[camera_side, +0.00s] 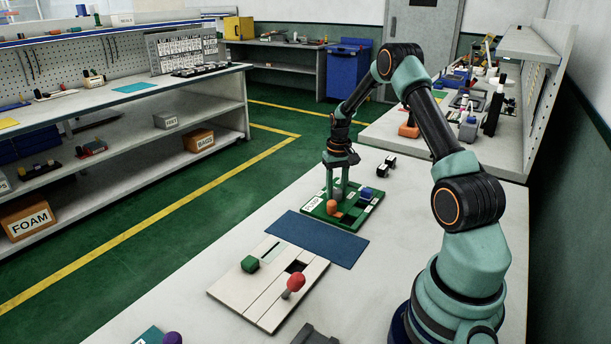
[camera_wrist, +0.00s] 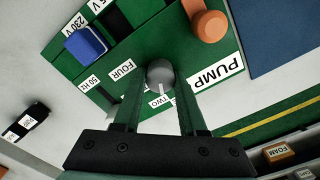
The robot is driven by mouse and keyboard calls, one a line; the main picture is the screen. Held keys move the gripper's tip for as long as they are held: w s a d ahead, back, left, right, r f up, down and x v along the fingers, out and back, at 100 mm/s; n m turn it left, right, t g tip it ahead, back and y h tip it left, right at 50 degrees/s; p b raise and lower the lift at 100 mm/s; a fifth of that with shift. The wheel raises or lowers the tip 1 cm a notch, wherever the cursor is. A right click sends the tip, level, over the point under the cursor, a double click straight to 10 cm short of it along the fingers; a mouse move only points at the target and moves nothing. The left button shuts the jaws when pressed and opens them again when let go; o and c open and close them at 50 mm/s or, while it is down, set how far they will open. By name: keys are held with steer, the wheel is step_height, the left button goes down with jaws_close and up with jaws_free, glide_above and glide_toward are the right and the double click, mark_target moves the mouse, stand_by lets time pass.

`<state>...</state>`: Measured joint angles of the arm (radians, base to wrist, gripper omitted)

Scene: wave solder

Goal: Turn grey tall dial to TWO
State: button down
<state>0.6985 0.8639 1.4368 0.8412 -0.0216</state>
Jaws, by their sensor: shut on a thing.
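The grey tall dial (camera_wrist: 160,73) stands on the green panel (camera_wrist: 150,38) in the wrist view. My gripper (camera_wrist: 159,88) is shut on the dial, with one finger on each side of it. A white line below the dial's top points towards the TWO label (camera_wrist: 161,101), which is partly hidden between the fingers. The FOUR label (camera_wrist: 122,69) is to the left of the dial. In the side view my gripper (camera_side: 341,183) points down over the green panel (camera_side: 318,211), and the dial is hard to make out there.
An orange knob (camera_wrist: 208,25) by the PUMP label (camera_wrist: 216,72) and a blue switch block (camera_wrist: 85,45) flank the dial. A black item (camera_side: 387,163) lies behind.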

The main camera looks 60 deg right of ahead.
mark_target(336, 189)
steer(key=shift+m, duration=1.5)
steer(key=shift+c, duration=2.3)
jaws_free()
step_height(336, 189, up, 12)
steer(key=shift+r, duration=0.1)
